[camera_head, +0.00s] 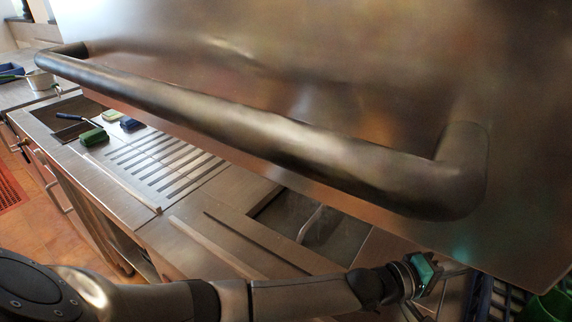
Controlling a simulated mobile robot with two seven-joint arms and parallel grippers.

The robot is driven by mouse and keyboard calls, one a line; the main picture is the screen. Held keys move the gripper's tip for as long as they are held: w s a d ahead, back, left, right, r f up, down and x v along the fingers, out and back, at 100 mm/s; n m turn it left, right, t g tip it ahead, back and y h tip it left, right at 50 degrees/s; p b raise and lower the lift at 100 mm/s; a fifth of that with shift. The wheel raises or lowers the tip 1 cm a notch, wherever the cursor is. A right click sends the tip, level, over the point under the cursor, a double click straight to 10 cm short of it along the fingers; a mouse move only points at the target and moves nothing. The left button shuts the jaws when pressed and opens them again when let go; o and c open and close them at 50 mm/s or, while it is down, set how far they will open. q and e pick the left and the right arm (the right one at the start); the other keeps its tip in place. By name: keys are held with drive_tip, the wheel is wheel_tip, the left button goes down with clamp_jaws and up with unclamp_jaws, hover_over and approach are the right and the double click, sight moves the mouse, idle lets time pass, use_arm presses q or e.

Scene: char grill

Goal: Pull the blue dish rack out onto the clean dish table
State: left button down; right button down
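A dark blue slatted edge, apparently the blue dish rack (497,298), shows at the lower right; most of it is cut off by the picture's edge or hidden by a large steel panel (330,60). My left arm crosses the bottom of the picture from the left. Its gripper (432,290) is at the lower right, a little left of the blue edge, with a gap between them in the picture. Its fingers are small and partly cut off, so their opening is unclear. My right gripper is out of view. I cannot tell which surface is the clean dish table.
The steel panel and its thick bar handle (260,125) fill the upper view. Below runs a steel counter with a slatted drainboard (165,160), a sink (315,225) and sponges (93,137). A green container (550,304) is at the far right. A red mat (10,190) lies on the floor.

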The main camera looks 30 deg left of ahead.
use_arm(q)
drive_tip(key=shift+a, duration=0.1)
idle(0.3)
drive_tip(key=shift+s+a, duration=0.35)
drive_tip(key=shift+a, duration=0.05)
drive_tip(key=p+v, duration=0.1)
drive_tip(key=v, duration=1.2)
drive_tip(key=shift+s, duration=0.1)
drive_tip(key=shift+s+a, duration=0.3)
drive_tip(key=shift+a, duration=0.05)
drive_tip(key=shift+r, duration=0.15)
